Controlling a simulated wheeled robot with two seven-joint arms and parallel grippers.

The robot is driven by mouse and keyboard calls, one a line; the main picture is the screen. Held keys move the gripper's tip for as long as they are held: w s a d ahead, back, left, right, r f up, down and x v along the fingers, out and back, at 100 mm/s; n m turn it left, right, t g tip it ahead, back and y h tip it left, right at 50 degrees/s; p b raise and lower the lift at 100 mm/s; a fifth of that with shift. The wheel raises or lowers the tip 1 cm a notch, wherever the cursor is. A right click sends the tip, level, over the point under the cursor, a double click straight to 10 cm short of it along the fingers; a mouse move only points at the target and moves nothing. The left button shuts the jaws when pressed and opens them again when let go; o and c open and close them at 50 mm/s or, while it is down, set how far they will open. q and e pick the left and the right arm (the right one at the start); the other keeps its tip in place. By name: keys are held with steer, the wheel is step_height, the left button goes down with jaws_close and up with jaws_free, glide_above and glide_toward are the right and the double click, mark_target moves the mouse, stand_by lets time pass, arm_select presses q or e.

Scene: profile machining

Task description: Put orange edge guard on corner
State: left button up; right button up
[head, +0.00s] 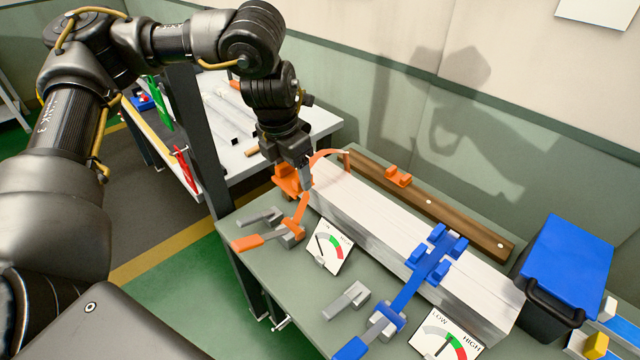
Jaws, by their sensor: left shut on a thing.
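My left gripper (304,162) reaches down at the left end of the long pale profile stack (400,230). It is shut on an orange edge guard (287,180), which is partly hidden by the fingers at the stack's near left corner. I cannot tell whether the guard touches the corner. A second orange edge guard (398,176) lies on the brown beam behind the stack. An orange strap (326,154) arches behind the gripper, and its orange buckle and handle (285,233) lie on the table in front. My right gripper is out of view.
A blue strap (412,288) with blue edge guards (437,252) crosses the stack to the right. Two gauges (330,250) (447,335) and grey clamps (347,300) are on the green-grey table. A blue-lidded bin (565,262) stands at the right. A wall rises behind.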

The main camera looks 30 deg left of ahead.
arm_select(q)
steer(key=shift+w+f+p, duration=0.4)
steer(key=shift+w+f, duration=1.15)
steer(key=shift+w, duration=0.5)
steer(key=shift+w+f+p, duration=0.4)
steer(key=shift+w+f, duration=1.15)
steer(key=shift+w, duration=0.55)
steer(key=shift+w+f+p, duration=0.4)
steer(key=shift+w+f, duration=1.15)
steer(key=shift+w, duration=0.5)
step_height(320, 180, down, 2)
steer(key=shift+f+p, duration=0.1)
steer(key=shift+p, duration=0.7)
steer(key=shift+f, duration=0.45)
steer(key=shift+f, duration=0.1)
